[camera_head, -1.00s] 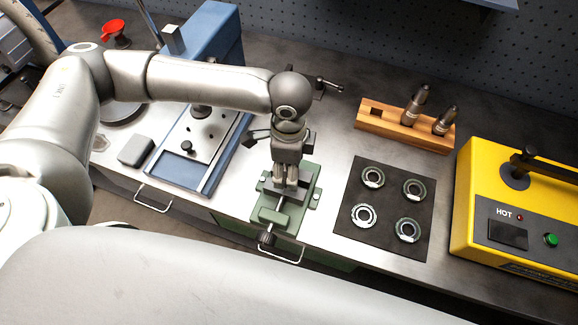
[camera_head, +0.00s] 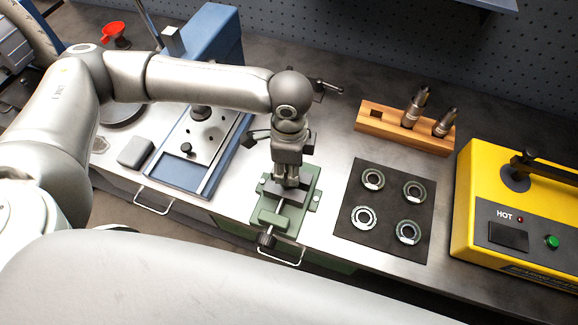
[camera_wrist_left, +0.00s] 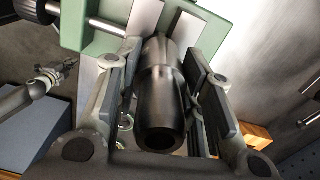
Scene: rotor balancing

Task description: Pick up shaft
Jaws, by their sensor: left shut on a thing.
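A dark, stepped cylindrical shaft (camera_wrist_left: 160,95) stands between the finger pads of my left gripper (camera_wrist_left: 165,110) in the left wrist view. The gripper is shut on it. In the head view my left gripper (camera_head: 290,180) points down over the green vise (camera_head: 268,216), and the shaft is hidden there by the fingers. The far end of the shaft is at the vise jaws; I cannot tell whether the jaws touch it. Two other shafts (camera_head: 415,106) stand in the wooden block (camera_head: 375,117). My right gripper is not in view.
A black mat (camera_head: 387,215) with several bearing rings (camera_head: 364,217) lies right of the vise. A yellow heater (camera_head: 515,215) marked HOT stands at the far right. A blue press (camera_head: 208,40) stands left of the vise, partly behind my arm.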

